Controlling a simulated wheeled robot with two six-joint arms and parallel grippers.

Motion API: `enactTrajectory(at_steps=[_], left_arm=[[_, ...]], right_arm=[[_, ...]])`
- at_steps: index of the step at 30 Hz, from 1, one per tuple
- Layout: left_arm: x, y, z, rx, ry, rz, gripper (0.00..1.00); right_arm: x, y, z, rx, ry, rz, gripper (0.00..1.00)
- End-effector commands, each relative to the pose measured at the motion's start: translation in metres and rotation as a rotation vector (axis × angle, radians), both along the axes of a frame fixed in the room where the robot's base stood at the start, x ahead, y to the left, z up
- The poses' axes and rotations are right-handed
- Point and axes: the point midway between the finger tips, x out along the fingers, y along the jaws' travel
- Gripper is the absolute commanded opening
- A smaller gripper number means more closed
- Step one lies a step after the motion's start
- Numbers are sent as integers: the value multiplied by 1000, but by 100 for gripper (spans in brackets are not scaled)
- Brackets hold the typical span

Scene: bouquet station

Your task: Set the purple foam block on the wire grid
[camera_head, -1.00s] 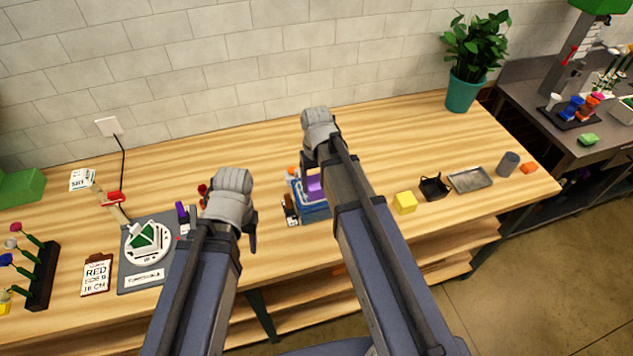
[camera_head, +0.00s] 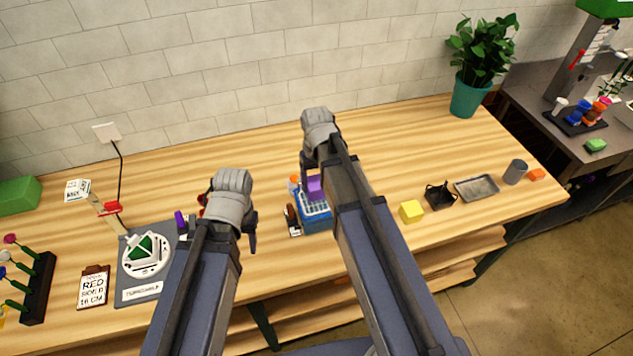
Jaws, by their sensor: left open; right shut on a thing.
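The purple foam block (camera_head: 315,187) shows beside my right forearm, over the back of a blue tub topped by a pale wire grid (camera_head: 314,208). My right gripper (camera_head: 309,168) is shut on the block, its fingers mostly hidden by my own arm. I cannot tell whether the block touches the grid. My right arm also covers the right part of the tub. My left gripper (camera_head: 251,240) is open and empty, over the table left of the tub; its fingers are mostly hidden.
A yellow block (camera_head: 411,212), black basket (camera_head: 439,196), grey tray (camera_head: 476,188) and grey cup (camera_head: 515,172) stand on the right. A turntable (camera_head: 146,254) and RED card (camera_head: 93,287) are on the left. The table's back middle is clear.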

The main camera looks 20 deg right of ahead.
Motion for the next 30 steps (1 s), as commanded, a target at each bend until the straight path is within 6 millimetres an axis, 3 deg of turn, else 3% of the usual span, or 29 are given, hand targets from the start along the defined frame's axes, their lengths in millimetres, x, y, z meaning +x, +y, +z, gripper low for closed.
enactTrajectory(at_steps=[10,30], left_arm=[[0,0,-26,1,0,-6,50],[0,0,-28,1,0,-6,50]], right_arm=[[0,0,-26,0,0,0,20],[0,0,-28,0,0,0,20]])
